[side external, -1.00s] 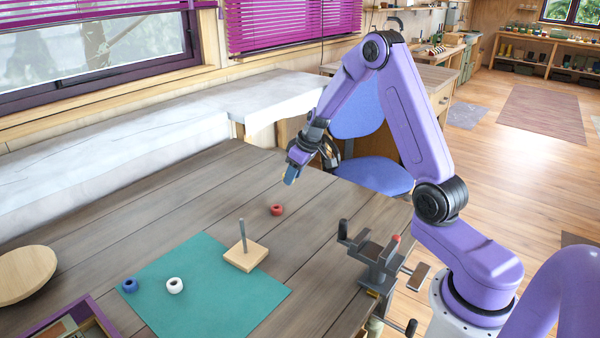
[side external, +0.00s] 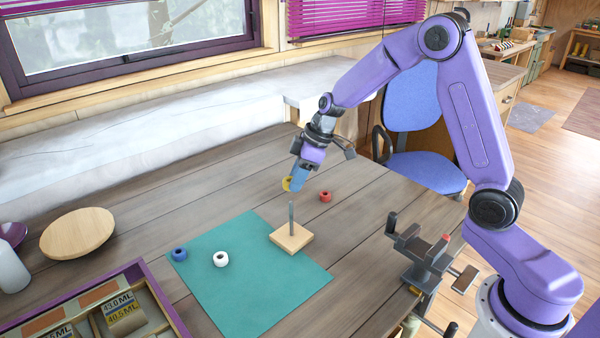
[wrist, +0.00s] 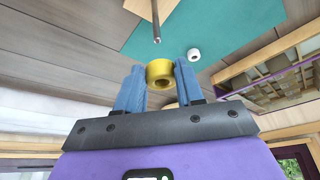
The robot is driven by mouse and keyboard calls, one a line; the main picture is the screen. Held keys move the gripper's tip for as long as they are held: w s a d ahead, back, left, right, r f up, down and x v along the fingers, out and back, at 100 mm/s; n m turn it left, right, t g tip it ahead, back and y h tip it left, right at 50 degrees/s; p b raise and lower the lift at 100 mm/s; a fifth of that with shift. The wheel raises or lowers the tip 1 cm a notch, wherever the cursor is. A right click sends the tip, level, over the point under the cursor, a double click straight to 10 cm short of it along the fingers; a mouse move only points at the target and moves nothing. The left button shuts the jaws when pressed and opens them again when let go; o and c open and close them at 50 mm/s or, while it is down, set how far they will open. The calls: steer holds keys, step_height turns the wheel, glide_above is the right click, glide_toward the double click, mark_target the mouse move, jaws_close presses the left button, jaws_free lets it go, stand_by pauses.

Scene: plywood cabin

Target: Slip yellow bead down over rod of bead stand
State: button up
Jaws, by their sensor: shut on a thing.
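The yellow bead (side external: 287,184) is between the blue fingers of my gripper (side external: 297,179), held above the table behind the bead stand. The bead stand has a square wooden base (side external: 291,238) and an upright grey rod (side external: 291,217), and stands at the mat's back right corner. No bead is on the rod. The rod (wrist: 156,22) also shows in the wrist view, beyond the bead and apart from it.
A red bead (side external: 326,196) lies on the table right of my gripper. A white bead (side external: 220,259) and a blue bead (side external: 180,254) lie on the teal mat (side external: 255,300). A vise (side external: 418,255) is at the table's right edge; a compartment tray (side external: 160,300) is front left.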

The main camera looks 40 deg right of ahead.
step_height(320, 180, down, 7)
steer(key=shift+r, duration=0.15)
stand_by(0.9)
stand_by(0.4)
steer(key=o, duration=1.1)
steer(key=v, duration=1.7)
steer(key=shift+r, duration=0.15)
